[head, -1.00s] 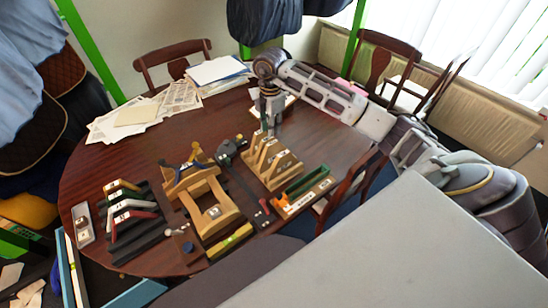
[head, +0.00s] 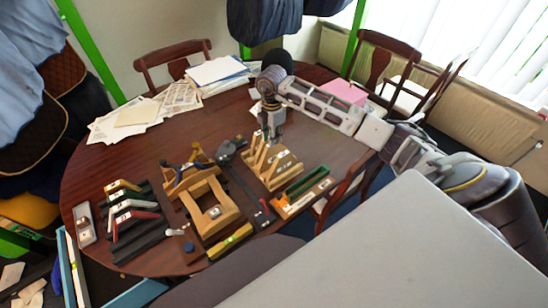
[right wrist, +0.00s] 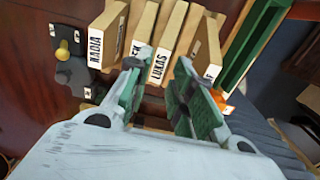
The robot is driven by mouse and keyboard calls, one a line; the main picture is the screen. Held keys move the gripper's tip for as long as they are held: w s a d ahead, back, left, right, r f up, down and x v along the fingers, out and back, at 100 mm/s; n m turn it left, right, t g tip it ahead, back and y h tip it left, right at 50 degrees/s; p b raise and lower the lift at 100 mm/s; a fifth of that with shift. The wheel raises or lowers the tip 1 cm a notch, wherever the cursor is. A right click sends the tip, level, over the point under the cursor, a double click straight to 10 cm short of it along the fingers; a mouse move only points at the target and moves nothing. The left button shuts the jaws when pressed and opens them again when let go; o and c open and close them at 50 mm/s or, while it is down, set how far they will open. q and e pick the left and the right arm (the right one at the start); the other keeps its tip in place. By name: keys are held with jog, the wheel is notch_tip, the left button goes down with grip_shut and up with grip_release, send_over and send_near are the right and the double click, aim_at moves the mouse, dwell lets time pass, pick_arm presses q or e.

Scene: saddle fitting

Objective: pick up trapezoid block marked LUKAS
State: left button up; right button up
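The trapezoid block marked LUKAS (right wrist: 176,40) is a pale wooden block in a row of similar blocks, its white label facing my right wrist camera. My right gripper (right wrist: 160,75) is open, with its two green-padded fingertips on either side of the LUKAS label end. Whether the pads touch the block cannot be told. In the head view, the right gripper (head: 272,136) points down over the wooden rack of blocks (head: 284,173) and hides part of it. My left gripper is not in view.
A green tray (head: 306,182) lies right of the rack. A wooden saddle frame (head: 213,213) and coloured angled pieces (head: 131,204) lie left. Papers (head: 175,100) cover the table's back.

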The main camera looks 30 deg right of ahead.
aim_at(274, 156)
notch_tip(274, 156, down, 2)
jog(key=shift+f, duration=0.3)
jog(key=shift+d+f, duration=0.1)
jog(key=shift+f, duration=0.05)
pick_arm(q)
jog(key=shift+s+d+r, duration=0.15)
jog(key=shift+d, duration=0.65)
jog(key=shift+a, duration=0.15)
pick_arm(e)
jog(key=c, duration=0.4)
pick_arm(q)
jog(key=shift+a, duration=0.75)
pick_arm(e)
grip_shut()
